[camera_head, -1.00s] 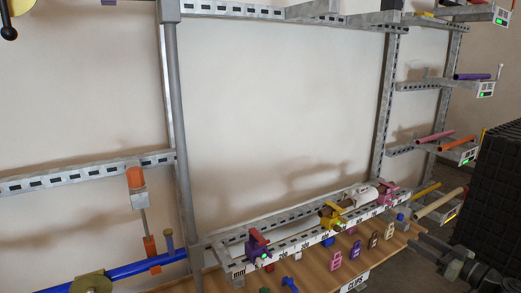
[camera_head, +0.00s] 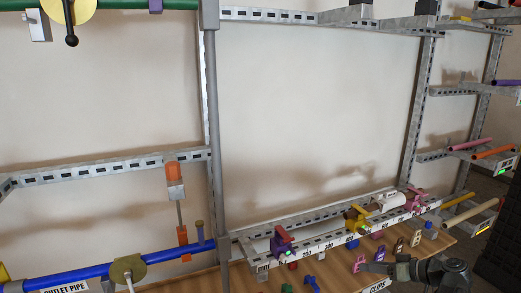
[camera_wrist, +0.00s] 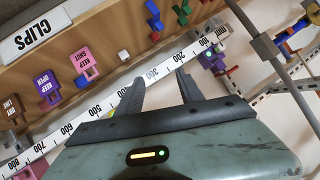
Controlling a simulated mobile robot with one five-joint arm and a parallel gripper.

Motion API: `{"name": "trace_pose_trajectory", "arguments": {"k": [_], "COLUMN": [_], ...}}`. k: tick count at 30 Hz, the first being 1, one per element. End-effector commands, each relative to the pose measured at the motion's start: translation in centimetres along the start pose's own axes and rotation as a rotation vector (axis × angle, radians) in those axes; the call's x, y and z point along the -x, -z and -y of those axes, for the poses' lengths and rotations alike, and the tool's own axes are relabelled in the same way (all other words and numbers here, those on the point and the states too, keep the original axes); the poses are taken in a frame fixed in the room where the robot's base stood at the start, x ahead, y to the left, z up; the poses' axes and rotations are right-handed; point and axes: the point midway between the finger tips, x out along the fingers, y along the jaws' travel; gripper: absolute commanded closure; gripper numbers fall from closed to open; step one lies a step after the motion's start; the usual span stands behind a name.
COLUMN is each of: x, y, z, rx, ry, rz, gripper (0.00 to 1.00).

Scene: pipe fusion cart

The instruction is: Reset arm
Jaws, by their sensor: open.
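My gripper (camera_wrist: 160,82) is open in the wrist view, with two dark fingers apart and nothing between them. It hangs over the white measuring rail (camera_wrist: 110,102), near its 300 mark. In the head view my gripper (camera_head: 372,268) shows at the lower right, over the front of the wooden bench (camera_head: 330,272) near the CLIPS label. Its fingers are small and partly blurred there.
Keep-open and keep-shut tags (camera_wrist: 85,62) and several small clips (camera_wrist: 155,18) are on the clip board. The rail bears purple (camera_head: 284,243), yellow (camera_head: 357,218) and pink clamps. A blue pipe (camera_head: 75,273) runs at lower left. Racks with pipes stand right.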

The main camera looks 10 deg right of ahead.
Motion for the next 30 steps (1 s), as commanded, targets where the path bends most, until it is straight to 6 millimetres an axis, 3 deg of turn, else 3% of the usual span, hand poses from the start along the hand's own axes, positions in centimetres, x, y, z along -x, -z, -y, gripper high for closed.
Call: {"name": "trace_pose_trajectory", "arguments": {"k": [1, 4, 6, 10, 15, 18, 30], "x": [-3.2, -9.0, -12.2, -16.3, -18.5, -19.0, -18.9], "y": [-0.6, -3.2, -5.2, -8.6, -10.8, -11.2, -11.4], "z": [2.4, 6.8, 9.9, 15.3, 19.9, 21.2, 21.2], "rx": [-0.032, -0.117, -0.163, -0.204, -0.192, -0.18, -0.179], "ry": [0.025, 0.02, -0.022, -0.175, -0.419, -0.513, -0.564], "rz": [0.098, 0.334, 0.496, 0.749, 0.913, 0.94, 0.945], "gripper": [0.55, 0.55, 0.55, 0.55, 0.55, 0.55, 0.55]}}
